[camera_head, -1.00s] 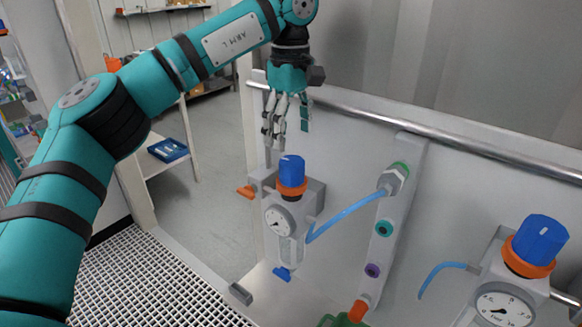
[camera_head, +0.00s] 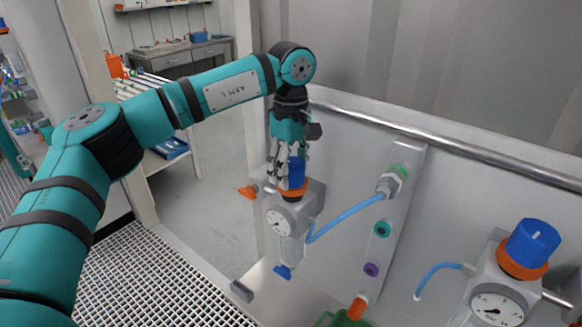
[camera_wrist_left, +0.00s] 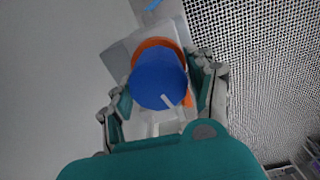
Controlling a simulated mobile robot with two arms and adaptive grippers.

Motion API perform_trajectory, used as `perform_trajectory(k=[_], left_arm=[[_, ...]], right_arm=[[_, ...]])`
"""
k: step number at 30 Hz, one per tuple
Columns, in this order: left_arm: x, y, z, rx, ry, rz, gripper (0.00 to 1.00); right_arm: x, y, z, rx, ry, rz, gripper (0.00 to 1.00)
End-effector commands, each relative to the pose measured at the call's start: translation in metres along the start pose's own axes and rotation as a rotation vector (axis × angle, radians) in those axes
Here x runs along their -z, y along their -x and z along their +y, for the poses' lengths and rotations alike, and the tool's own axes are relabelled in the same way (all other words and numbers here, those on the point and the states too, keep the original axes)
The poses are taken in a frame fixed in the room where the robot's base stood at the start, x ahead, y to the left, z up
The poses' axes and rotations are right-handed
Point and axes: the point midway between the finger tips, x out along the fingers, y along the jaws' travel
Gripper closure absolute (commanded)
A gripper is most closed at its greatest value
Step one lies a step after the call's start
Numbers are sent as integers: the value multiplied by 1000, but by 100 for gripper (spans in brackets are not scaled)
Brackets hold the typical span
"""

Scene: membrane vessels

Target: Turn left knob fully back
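The left knob (camera_head: 297,174) is blue with an orange collar, on top of the left pressure regulator (camera_head: 278,222) with a round gauge. My left gripper (camera_head: 286,170) is above it, pointing down, its fingers on either side of the knob and partly hiding it. In the left wrist view the blue knob (camera_wrist_left: 158,80) with a white mark lies between the open fingers (camera_wrist_left: 166,95). Narrow gaps seem to show between the fingers and the knob, so it looks not gripped. My right gripper is not in view.
A second regulator with a blue knob (camera_head: 533,243) stands at the right. A grey manifold (camera_head: 397,205) with a light blue hose (camera_head: 345,215) is beside the left regulator. A metal rail (camera_head: 430,143) runs behind.

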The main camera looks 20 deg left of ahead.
Motion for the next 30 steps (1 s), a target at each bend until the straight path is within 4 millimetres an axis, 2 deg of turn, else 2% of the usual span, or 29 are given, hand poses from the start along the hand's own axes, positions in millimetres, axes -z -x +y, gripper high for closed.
perform_trajectory(k=[1, 6, 9, 20, 30], left_arm=[[0, 0, 0, 0, 0, 0, 52], [0, 0, 0, 0, 0, 0, 75], [0, 0, 0, -1, 0, 0, 84], [0, 0, 0, -1, 73, 0, 84], [0, -1, -1, -2, 337, 1, 84]], right_arm=[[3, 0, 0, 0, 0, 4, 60], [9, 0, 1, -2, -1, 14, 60], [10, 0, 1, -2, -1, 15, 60], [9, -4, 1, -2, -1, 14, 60], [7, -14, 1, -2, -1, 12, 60]])
